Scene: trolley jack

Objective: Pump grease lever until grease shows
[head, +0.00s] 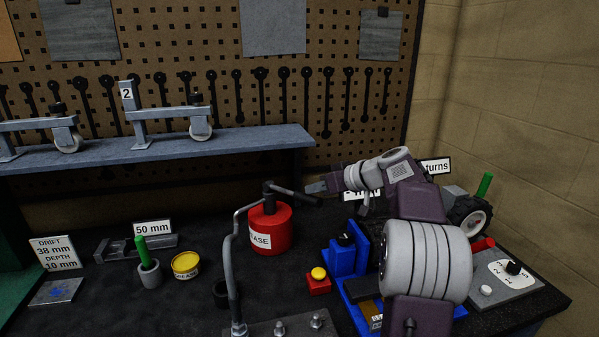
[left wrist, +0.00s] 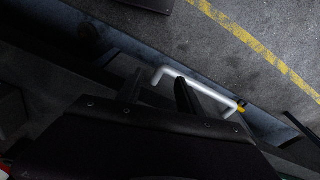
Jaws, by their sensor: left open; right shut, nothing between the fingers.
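The red grease pump (head: 270,232), partly labelled "GREASE", stands on the dark bench with a black head and lever (head: 290,191) reaching right. A grey hose (head: 231,270) curves from the pump head down to a metal plate (head: 285,328) with bolts at the front edge. My right gripper (head: 313,188) is shut and empty, its tips at the lever's outer end; I cannot tell whether they touch it. No grease is visible at the hose's lower end. My left gripper (left wrist: 158,84) is open and empty in the left wrist view, away from the pump.
A yellow grease tin (head: 186,265), a cup with a green-handled tool (head: 149,272), a red box with a yellow button (head: 318,280) and a blue vise (head: 345,255) stand nearby. A pale bent bar (left wrist: 205,90) lies beyond the left fingers.

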